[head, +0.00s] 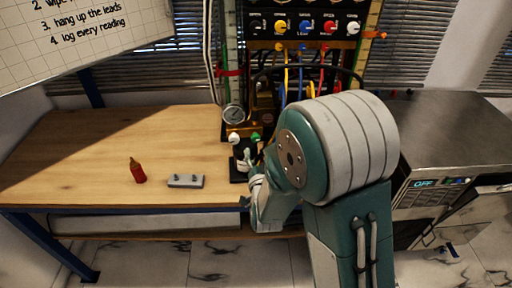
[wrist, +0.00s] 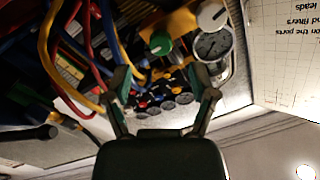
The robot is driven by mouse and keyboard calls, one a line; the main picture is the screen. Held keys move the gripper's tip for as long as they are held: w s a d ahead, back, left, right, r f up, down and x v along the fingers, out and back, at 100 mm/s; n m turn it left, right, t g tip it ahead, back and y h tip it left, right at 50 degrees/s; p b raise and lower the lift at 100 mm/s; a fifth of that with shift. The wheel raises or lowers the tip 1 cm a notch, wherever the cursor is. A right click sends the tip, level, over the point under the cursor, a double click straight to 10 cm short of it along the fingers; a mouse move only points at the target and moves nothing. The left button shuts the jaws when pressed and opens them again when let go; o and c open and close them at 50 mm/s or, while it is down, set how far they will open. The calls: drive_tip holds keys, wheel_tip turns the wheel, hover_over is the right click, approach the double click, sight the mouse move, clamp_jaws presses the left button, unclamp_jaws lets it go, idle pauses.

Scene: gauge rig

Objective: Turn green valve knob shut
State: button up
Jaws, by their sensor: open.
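The green valve knob (wrist: 161,44) shows in the wrist view, upside down, just beyond and between my fingers. It also shows in the head view (head: 256,136) as a small green spot beside my arm. My gripper (wrist: 163,82) is open, with its two fingers spread and nothing between them. The fingers look apart from the knob, though the exact distance is hard to tell. In the head view my arm hides much of the rig's lower part. A white knob (wrist: 212,15) sits beside the green one, and shows in the head view too (head: 233,138).
A round pressure gauge (head: 233,114) stands by the knobs. Coloured cables (wrist: 110,45) hang close to my left finger. A red bottle (head: 138,172) and a grey block (head: 186,181) lie on the wooden bench (head: 90,150). A metal appliance (head: 455,130) stands at right.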

sight(256, 140)
drive_tip(key=shift+s, duration=0.25)
drive_tip(key=w+n, duration=0.2)
drive_tip(key=w, duration=0.1)
drive_tip(key=w+n, duration=0.2)
drive_tip(key=w, duration=0.2)
drive_tip(key=shift+w+r, duration=0.2)
drive_tip(key=shift+w, duration=0.05)
idle(0.5)
clamp_jaws()
